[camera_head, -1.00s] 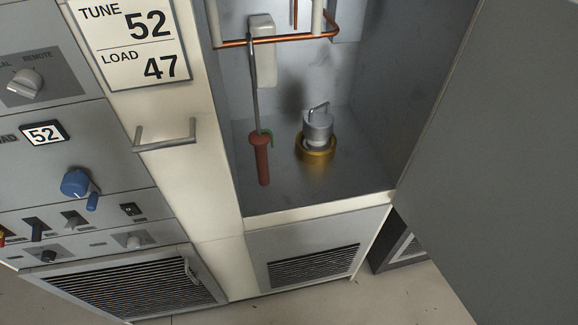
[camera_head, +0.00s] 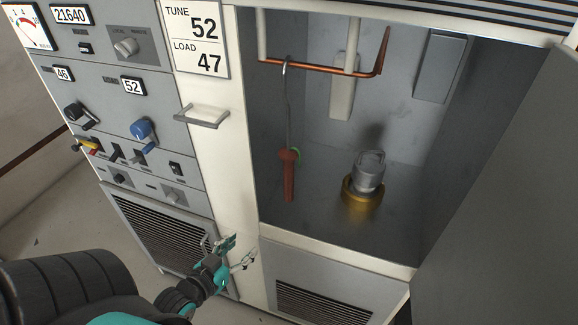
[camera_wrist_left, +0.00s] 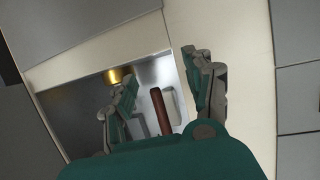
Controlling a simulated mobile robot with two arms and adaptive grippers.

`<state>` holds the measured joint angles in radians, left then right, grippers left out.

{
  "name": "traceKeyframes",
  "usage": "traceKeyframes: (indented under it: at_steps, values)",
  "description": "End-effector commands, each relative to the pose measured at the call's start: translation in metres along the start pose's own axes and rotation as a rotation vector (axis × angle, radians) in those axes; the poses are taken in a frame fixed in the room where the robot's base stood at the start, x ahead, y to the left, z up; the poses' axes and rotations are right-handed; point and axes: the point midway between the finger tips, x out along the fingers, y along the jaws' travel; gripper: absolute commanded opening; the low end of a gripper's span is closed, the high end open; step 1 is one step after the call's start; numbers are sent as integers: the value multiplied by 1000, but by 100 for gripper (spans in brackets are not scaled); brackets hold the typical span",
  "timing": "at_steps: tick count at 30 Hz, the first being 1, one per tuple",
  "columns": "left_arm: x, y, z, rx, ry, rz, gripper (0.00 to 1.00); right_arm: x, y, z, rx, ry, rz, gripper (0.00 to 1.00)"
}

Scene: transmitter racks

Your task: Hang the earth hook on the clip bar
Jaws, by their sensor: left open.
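The earth hook, a red handle (camera_head: 288,175) on a thin grey rod, hangs inside the open cabinet. Its curved top end is at the copper bar (camera_head: 325,67); the exact contact is too small to tell. A grey bracket-like bar (camera_head: 203,117), possibly the clip bar, is fixed on the cream post left of the opening. My left gripper (camera_head: 240,252) is open and empty, in front of the cabinet, below and left of the handle. In the left wrist view the red handle (camera_wrist_left: 161,110) shows beyond and between the open fingers (camera_wrist_left: 160,68). My right gripper is out of view.
A grey capped part on a gold base (camera_head: 362,196) stands on the cabinet floor right of the hook. The cabinet's front sill (camera_head: 335,250) lies below the opening. An open grey door (camera_head: 510,200) bounds the right side. Knobs and switches cover the left panel.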

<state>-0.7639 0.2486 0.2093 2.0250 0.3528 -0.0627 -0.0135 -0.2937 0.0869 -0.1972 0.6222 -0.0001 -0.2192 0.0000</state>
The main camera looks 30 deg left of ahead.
Motion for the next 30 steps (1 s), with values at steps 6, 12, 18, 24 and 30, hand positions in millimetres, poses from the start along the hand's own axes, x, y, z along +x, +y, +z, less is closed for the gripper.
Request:
traceKeyframes:
  at_steps: [6, 12, 18, 24, 30]
  values:
    - [-38, 17, -124, 14, 231, 61, 53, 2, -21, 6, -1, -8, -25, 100]
    - [-58, 31, -173, 20, 323, 97, 53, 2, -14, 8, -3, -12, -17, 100]
    - [-43, 34, -190, 20, 340, 101, 53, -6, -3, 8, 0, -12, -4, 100]
    - [-8, 38, -202, 19, 339, 101, 53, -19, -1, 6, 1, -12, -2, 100]
    - [27, 41, -214, 20, 337, 100, 53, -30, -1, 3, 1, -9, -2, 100]
